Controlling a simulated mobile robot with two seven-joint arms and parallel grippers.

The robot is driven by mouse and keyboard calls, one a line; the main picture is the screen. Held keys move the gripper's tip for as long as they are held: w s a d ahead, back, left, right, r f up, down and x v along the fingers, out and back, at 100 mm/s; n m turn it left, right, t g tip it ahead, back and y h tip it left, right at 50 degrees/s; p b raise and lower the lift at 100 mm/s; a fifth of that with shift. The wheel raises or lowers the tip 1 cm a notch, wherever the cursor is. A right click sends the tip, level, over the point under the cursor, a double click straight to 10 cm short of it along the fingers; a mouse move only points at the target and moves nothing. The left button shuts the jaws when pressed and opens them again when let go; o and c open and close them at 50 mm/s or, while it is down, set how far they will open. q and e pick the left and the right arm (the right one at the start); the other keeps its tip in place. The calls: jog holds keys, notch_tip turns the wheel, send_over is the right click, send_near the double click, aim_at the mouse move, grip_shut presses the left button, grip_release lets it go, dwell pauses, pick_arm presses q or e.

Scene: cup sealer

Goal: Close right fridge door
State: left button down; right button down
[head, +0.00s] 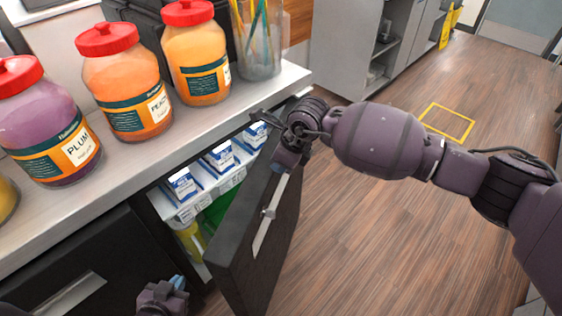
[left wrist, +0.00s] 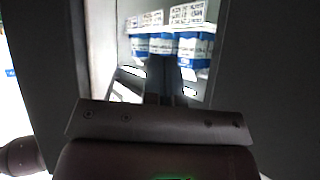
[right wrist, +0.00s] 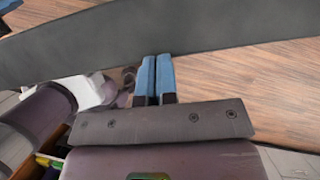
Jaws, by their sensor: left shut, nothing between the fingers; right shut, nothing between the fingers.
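The right fridge door (head: 255,225) is a dark panel with a metal handle (head: 264,220). It stands ajar, with the lit fridge interior showing behind it. My left gripper (head: 178,284) is shut and empty, low in front of the fridge, left of the open door. In the left wrist view its fingers (left wrist: 165,82) point at the opening.
White-and-blue cartons (head: 181,184) stand on the fridge shelf. A closed dark door (head: 80,260) is at left. Wooden floor (head: 360,240) is clear at right.

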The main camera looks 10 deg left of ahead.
aim_at(264, 165)
jog(key=a, duration=0.2)
jog(key=a+m, duration=0.1)
jog(key=shift+w+a+f, duration=0.15)
jog(key=shift+w, duration=0.15)
pick_arm(q)
jog(key=b, duration=0.1)
jog(key=f+b, duration=0.1)
jog(key=shift+w+a+f+b, duration=0.2)
jog(key=shift+w+f+b, duration=0.05)
jog(key=shift+b, duration=0.05)
pick_arm(e)
jog(key=w+a+m+t, duration=0.1)
jog(key=w+a+m, duration=0.3)
jog(key=a, duration=0.6)
jog(key=shift+w+a+t+h, duration=0.2)
jog(key=shift+w+t+h, duration=0.2)
